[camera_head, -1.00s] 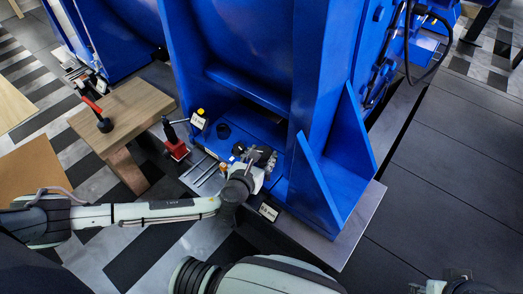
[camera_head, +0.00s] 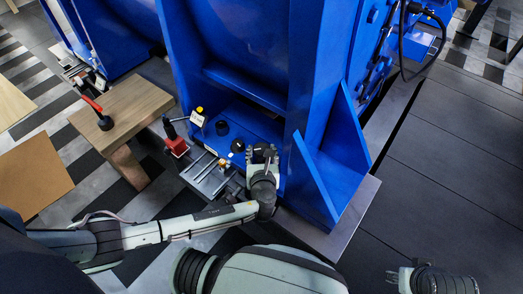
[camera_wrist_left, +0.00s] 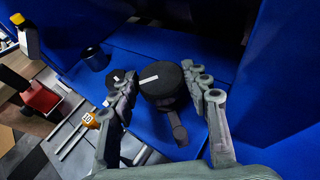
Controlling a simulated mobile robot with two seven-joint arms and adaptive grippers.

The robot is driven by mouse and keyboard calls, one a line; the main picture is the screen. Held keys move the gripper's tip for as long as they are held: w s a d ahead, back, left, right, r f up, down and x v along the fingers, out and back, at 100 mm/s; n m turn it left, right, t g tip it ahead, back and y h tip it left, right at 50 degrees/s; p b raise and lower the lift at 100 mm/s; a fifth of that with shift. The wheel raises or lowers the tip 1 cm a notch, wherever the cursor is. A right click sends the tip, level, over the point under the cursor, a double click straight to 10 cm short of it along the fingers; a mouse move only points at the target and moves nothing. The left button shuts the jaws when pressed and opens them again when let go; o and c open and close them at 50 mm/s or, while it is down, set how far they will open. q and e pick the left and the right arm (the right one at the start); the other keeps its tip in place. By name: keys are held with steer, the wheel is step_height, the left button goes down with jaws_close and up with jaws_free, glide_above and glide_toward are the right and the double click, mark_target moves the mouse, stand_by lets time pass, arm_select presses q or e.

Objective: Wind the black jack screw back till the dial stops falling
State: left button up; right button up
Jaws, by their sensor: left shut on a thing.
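A black round jack screw head (camera_wrist_left: 162,80) with a white line on top shows in the left wrist view, above the blue base plate. My left gripper (camera_wrist_left: 166,98) has one finger on each side of it and is shut on it. A small grey lever-like part (camera_wrist_left: 177,127) shows just below it. In the head view my left gripper (camera_head: 263,153) points at the machine's foot and hides most of the screw. The red block (camera_head: 176,146) with a black post stands left of it. I cannot make out a dial reading. My right gripper (camera_head: 398,277) is at the lower right, apart from everything.
A smaller black knob with a white mark (camera_wrist_left: 116,78) and a black cup (camera_wrist_left: 95,58) are close by. A blue gusset (camera_head: 330,180) rises at right.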

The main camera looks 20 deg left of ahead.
arm_select(q)
steer(key=o, duration=1.2)
steer(key=shift+c, duration=0.2)
arm_select(e)
steer(key=shift+a+f, duration=0.1)
steer(key=shift+f, duration=0.05)
